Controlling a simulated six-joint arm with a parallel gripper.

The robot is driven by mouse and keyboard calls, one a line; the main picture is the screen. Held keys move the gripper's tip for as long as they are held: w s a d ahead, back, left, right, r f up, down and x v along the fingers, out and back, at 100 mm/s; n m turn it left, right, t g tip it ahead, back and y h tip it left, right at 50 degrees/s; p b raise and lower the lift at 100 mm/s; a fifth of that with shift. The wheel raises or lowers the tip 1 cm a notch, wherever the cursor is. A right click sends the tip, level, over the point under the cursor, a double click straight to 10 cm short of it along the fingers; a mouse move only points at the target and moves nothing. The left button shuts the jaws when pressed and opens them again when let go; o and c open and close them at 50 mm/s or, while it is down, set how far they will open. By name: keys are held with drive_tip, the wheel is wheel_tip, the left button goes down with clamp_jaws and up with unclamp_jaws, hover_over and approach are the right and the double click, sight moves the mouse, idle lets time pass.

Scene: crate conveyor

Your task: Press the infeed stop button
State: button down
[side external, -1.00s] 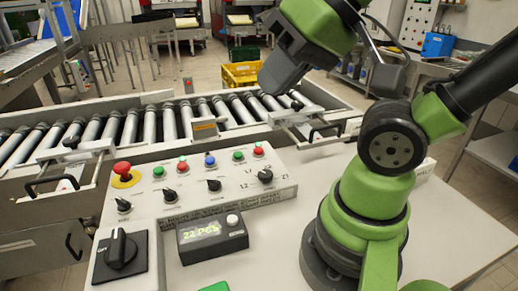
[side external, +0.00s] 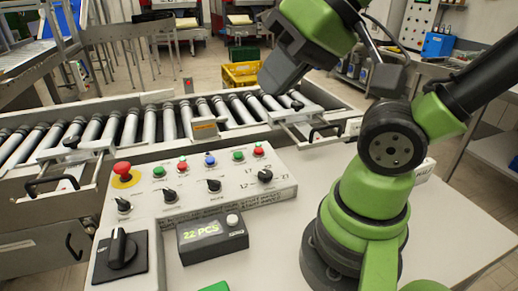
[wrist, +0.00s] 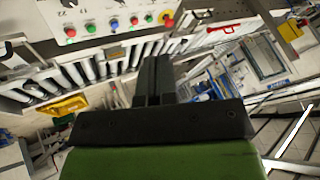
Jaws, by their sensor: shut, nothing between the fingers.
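The control panel (side external: 225,187) carries a row of small buttons. They include a red button (side external: 182,164) left of a blue one, and another red button (side external: 258,149) at the right end beside a green one. Both red buttons also show in the wrist view, one at the left (wrist: 70,32) and one right of the blue button (wrist: 133,20). The labels are too small to read, so I cannot tell which is the infeed stop. My gripper (wrist: 153,62) is shut and empty, apart from the panel. In the side view it hangs above the roller conveyor, behind the panel.
A red mushroom button on a yellow base (side external: 122,170) stands at the panel's left end. Black knobs line the front row. A display box (side external: 212,238) and large rotary switch (side external: 121,254) sit nearer. The roller conveyor (side external: 165,122) runs behind the panel.

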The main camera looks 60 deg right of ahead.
drive_tip(key=m, duration=0.2)
drive_tip(key=m+t+y, duration=0.1)
drive_tip(key=m, duration=3.4)
hover_over(260, 148)
wheel_tip(260, 148, down, 14)
drive_tip(key=f, duration=0.1)
drive_tip(key=shift+a+r, duration=0.1)
drive_tip(key=shift+r, duration=0.15)
drive_tip(key=shift+f, duration=4.4)
